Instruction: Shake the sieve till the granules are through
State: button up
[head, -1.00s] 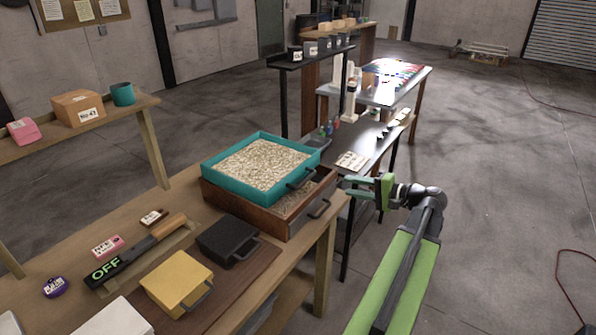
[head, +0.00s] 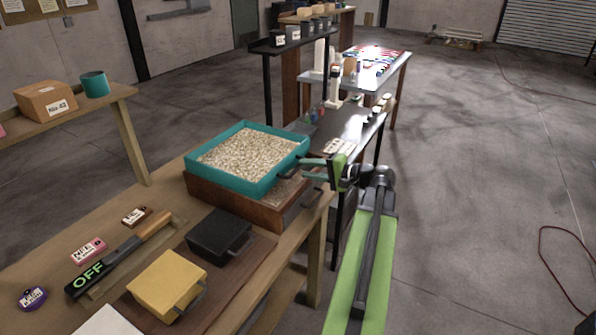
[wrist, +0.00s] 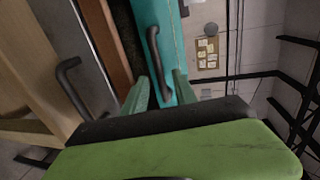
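The sieve is a teal square tray (head: 262,187) full of pale granules (head: 246,158), with a dark handle (head: 287,171) on its right side. It sits on a brown wooden box (head: 225,200) with its own dark handle (head: 304,203), and some granules show inside the box. My gripper (head: 312,168) is at the right side of the sieve, close to its handle. In the wrist view, my gripper's green fingers (wrist: 158,88) stand apart, with the sieve handle (wrist: 153,45) between them. I see a gap beside the handle; contact is not clear.
A black case (head: 216,235), a yellow case (head: 165,283) and a bar marked OFF (head: 90,278) lie on the wooden bench (head: 50,255). A dark table (head: 350,128) stands beyond the box. The floor to the right is open.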

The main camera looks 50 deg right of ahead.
aim_at(298, 166)
jog(key=x, duration=0.4)
jog(key=shift+w, duration=0.1)
grip_shut()
dwell(1.4)
